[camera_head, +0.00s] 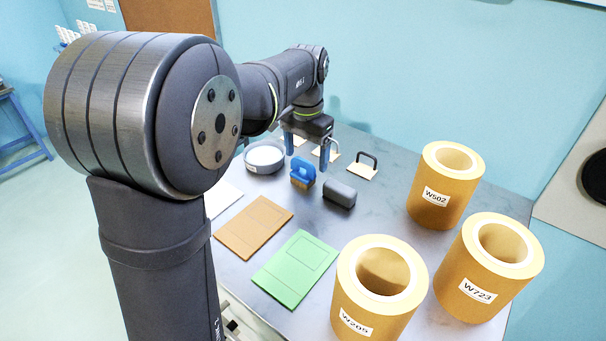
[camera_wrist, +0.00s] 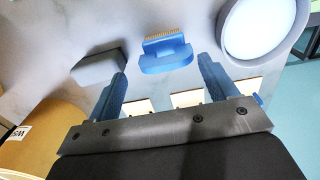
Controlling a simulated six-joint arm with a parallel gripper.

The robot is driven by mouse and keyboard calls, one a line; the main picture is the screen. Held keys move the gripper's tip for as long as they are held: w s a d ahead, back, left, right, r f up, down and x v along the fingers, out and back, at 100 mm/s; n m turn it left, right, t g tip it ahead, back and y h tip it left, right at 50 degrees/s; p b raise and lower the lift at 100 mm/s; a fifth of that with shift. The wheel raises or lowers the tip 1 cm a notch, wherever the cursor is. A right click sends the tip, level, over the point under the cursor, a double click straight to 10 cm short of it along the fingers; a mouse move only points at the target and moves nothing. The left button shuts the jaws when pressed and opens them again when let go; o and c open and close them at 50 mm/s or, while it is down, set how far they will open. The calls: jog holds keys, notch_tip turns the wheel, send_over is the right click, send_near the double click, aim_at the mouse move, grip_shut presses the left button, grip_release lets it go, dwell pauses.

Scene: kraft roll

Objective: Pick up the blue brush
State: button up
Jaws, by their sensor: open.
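The blue brush (camera_head: 302,175) stands on the grey table near its middle, with a blue handle on top and tan bristles. In the wrist view the blue brush (camera_wrist: 166,58) lies ahead of the fingers, between their lines, with its bristles on the far side. My gripper (camera_head: 307,157) is open, with blue fingers apart and pointing down, a little behind the brush and seemingly above the table. In the wrist view my gripper (camera_wrist: 162,67) has nothing between its fingers. I cannot tell the exact height of the fingertips over the table.
A grey block (camera_head: 340,193) sits right of the brush, a round dish (camera_head: 265,158) left. Cream pads with handles, one black-handled (camera_head: 361,172), stand behind. Brown (camera_head: 253,226) and green (camera_head: 296,268) folders lie in front. Kraft rolls W502 (camera_head: 443,188), W205 (camera_head: 350,300) and W723 (camera_head: 480,270) stand right.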

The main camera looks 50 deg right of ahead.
aim_at(303, 162)
jog(key=f, duration=0.5)
jog(key=shift+w+a+f, duration=0.1)
jog(key=shift+w, duration=0.3)
jog(key=shift+c, duration=0.2)
jog(key=c, duration=1)
